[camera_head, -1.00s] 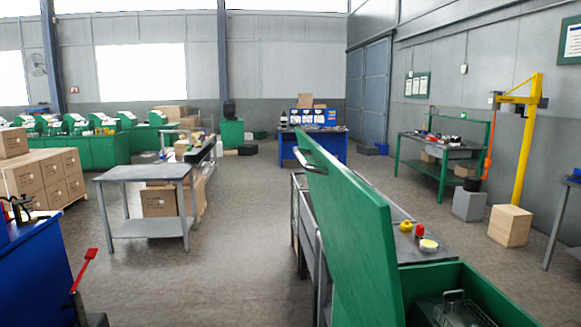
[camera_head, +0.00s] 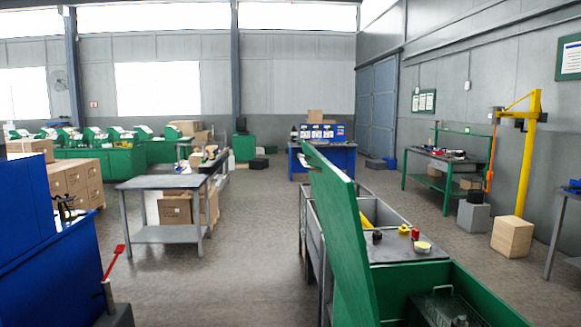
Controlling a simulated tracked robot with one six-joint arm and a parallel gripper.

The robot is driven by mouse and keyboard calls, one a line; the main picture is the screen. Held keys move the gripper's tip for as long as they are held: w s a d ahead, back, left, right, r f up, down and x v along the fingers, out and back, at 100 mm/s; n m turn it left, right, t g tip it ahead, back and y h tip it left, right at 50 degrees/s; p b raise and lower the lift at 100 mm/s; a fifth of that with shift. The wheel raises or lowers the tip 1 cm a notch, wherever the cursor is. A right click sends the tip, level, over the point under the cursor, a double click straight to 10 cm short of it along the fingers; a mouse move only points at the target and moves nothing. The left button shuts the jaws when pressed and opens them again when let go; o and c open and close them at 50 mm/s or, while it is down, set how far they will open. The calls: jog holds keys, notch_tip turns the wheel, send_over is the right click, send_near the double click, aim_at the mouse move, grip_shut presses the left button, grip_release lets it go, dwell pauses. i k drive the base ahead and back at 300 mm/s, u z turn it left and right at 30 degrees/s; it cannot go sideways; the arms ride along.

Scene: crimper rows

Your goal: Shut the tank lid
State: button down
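The green tank (camera_head: 470,285) stands at the lower right, cut off by the frame's bottom edge. Its green lid (camera_head: 342,235) stands open, raised steeply and tilted to the left over the tank's left side. A wire basket with a handle (camera_head: 440,303) shows inside the tank. My gripper is not in view.
A grey bench (camera_head: 385,247) with small red, yellow and black items adjoins the tank. A blue cabinet (camera_head: 50,260) and a red lever (camera_head: 114,262) stand at the lower left. A grey table (camera_head: 165,184) stands beyond. The floor between (camera_head: 230,270) is clear.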

aim_at(334, 194)
jog(key=k, duration=0.6)
jog(key=u, duration=0.5)
jog(key=i, duration=0.6)
jog(key=u, duration=0.9)
jog(key=i, duration=2.5)
jog(key=z, duration=0.6)
